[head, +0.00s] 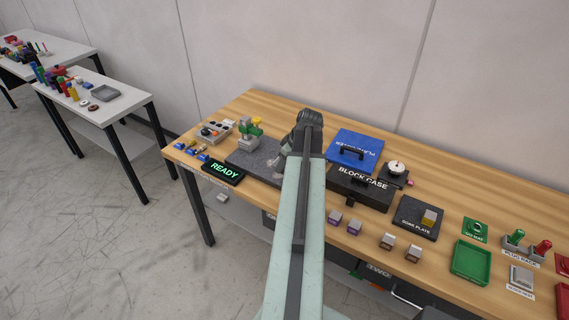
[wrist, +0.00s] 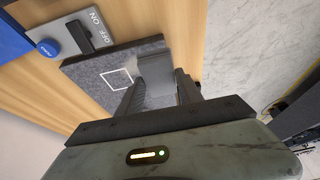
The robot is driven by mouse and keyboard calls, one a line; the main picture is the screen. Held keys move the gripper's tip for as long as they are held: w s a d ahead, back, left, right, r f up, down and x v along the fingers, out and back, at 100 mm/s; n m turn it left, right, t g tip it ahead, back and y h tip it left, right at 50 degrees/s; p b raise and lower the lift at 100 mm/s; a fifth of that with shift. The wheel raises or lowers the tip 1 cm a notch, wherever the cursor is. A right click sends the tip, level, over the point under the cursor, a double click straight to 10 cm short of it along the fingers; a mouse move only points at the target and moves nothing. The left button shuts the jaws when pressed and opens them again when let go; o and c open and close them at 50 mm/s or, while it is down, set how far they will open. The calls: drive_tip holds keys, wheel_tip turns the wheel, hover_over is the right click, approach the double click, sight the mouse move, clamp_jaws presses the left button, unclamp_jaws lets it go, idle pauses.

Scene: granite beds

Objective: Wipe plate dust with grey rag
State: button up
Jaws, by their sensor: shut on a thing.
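The dark granite plate (head: 248,150) lies on the wooden bench, partly hidden by my arm in the head view. In the wrist view the plate (wrist: 88,72) shows a white square outline and a small pale patch that may be dust. My gripper (wrist: 160,88) is shut on a grey rag (wrist: 155,70), which looks like a folded block between the fingers. The rag is over the plate, beside the square outline; I cannot tell whether it touches.
A green stand (head: 250,132) is at the plate's back. A READY display (head: 223,172) sits in front-left. An ON/OFF switch panel (wrist: 85,38) shows in the wrist view.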

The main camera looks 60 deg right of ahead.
wheel_tip(320, 180, down, 7)
drive_tip(key=b, duration=0.6)
drive_tip(key=shift+r, duration=0.2)
drive_tip(key=shift+a+r+p, duration=0.15)
drive_tip(key=shift+a+r, duration=0.15)
drive_tip(key=shift+a, duration=0.35)
drive_tip(key=shift+a+r+p, duration=0.15)
drive_tip(key=shift+a+r, duration=0.1)
drive_tip(key=shift+a, duration=0.35)
drive_tip(key=shift+f+b, duration=0.65)
drive_tip(key=shift+f, duration=0.05)
drive_tip(key=shift+d, duration=0.15)
